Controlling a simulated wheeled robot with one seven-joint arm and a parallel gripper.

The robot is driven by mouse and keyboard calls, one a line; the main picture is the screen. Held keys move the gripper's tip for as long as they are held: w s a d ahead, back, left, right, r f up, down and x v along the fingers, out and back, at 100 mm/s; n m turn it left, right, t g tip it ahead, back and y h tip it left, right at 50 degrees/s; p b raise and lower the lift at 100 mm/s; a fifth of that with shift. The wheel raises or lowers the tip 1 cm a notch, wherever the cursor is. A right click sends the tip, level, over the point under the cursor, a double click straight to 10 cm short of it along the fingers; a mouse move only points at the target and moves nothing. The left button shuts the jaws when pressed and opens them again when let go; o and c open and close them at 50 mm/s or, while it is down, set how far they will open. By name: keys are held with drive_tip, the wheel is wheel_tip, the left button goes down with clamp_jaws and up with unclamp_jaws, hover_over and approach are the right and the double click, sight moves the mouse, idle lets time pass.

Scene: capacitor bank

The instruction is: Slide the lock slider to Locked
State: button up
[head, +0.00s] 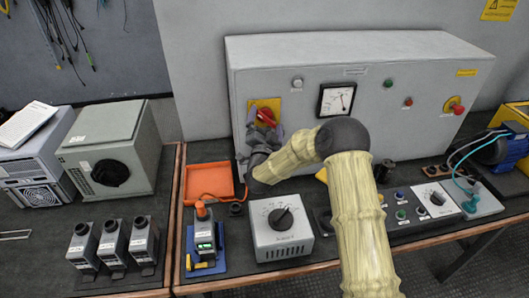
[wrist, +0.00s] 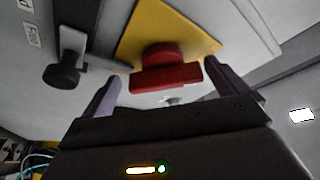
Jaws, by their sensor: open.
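The lock slider (wrist: 62,75) shows in the wrist view as a black knob on a grey bar, left of a yellow plate (wrist: 190,25). Two small labels are beside it; the nearer seems to read "Free". A red rotary handle (wrist: 165,76) sits on the yellow plate and also shows in the head view (head: 264,118). My gripper (wrist: 162,78) is open, its purple fingers on either side of the red handle; contact cannot be told. The slider is outside the fingers, to their left. In the head view my gripper (head: 265,130) hides the slider.
On the bench stand an orange tray (head: 208,182), a dial box (head: 280,228) and a control panel (head: 410,210).

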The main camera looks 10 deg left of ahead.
drive_tip(key=b+v, duration=0.3)
drive_tip(key=v, duration=1.2)
drive_tip(key=shift+s, duration=0.35)
drive_tip(key=s+d+r+n+g+y+p, duration=0.1)
drive_tip(key=s+d+n+g+p, duration=0.2)
drive_tip(key=d+n+g, duration=0.25)
drive_tip(key=s+d+r+n+g+y+p, duration=0.1)
drive_tip(key=s+d+r+n+g+p, duration=0.1)
drive_tip(key=s+d+n+g+p, duration=0.35)
drive_tip(key=s+d+r+m+g+h, duration=0.1)
drive_tip(key=s+d+r+g+h, duration=0.1)
drive_tip(key=s+d+g, duration=0.5)
drive_tip(key=s+d, duration=0.4)
drive_tip(key=s, duration=0.2)
drive_tip(key=shift+s+d+r+m+g+p, duration=0.15)
drive_tip(key=shift+s+d+m+g+p, duration=0.1)
drive_tip(key=shift+m+g+p, duration=0.05)
